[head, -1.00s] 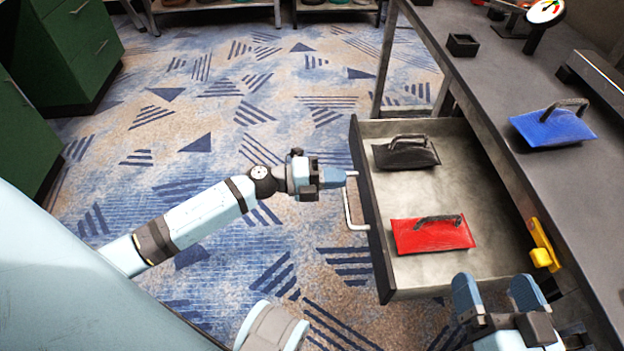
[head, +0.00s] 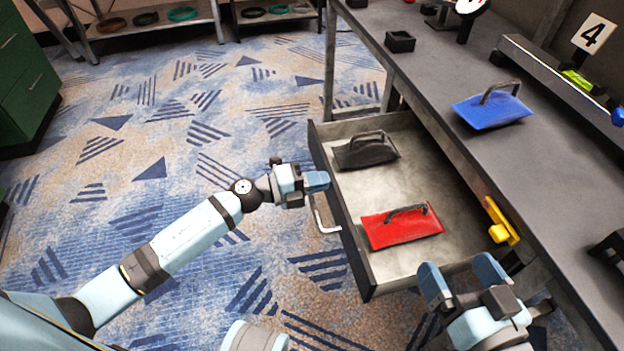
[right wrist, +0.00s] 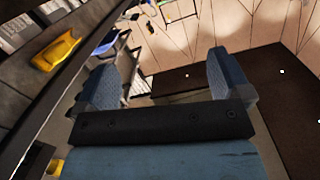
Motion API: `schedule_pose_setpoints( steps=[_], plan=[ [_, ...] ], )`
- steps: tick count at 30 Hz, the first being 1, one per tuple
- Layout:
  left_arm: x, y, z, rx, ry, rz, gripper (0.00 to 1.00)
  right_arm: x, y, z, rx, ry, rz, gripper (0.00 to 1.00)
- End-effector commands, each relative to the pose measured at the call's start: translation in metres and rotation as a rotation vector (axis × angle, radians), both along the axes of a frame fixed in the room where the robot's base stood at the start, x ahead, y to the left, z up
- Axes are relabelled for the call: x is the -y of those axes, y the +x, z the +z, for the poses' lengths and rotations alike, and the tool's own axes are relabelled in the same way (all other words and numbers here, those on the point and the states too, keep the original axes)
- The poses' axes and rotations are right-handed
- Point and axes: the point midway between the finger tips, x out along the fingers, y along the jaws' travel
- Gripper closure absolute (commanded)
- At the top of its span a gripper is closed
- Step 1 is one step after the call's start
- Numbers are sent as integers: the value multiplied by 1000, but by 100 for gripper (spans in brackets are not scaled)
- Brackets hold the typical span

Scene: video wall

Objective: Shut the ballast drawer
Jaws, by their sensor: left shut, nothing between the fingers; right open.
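The ballast drawer (head: 400,265) is pulled out from under the grey workbench (head: 480,130) in the head view. A black handled block (head: 366,152) and a red handled block (head: 402,228) lie in it. Its bar handle (head: 322,218) is on the drawer's front panel. My left gripper (head: 322,180) is shut and empty, its fingertips at the outer face of the front panel, above the handle; I cannot tell whether they touch. My right gripper (head: 458,275) is open and empty by the drawer's near side; its fingers also show in the right wrist view (right wrist: 160,85).
A blue handled block (head: 492,108) and a small black box (head: 400,41) sit on the bench. A yellow part (head: 502,222) is on the bench's front edge. A green cabinet (head: 25,85) stands at the left. The patterned floor left of the drawer is clear.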

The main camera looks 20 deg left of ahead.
Motion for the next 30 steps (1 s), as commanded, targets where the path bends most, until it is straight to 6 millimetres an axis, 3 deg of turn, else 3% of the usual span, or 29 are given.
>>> schedule_pose_setpoints(
  steps=[9, 15, 24, 30],
  plan=[
    [63, 43, 6, 2, -2, 0, 100, 2, -1, 36, 92, 63, -39, 4],
    [110, 74, 4, 3, -2, -1, 100, 3, -1, 47, 130, 81, -51, 4],
    [174, 117, 0, 2, -1, -2, 100, 3, 0, 40, 119, 74, -47, 4],
    [206, 139, 0, 2, -1, 0, 100, 2, 0, 28, 91, 58, -38, 4]
  ],
)
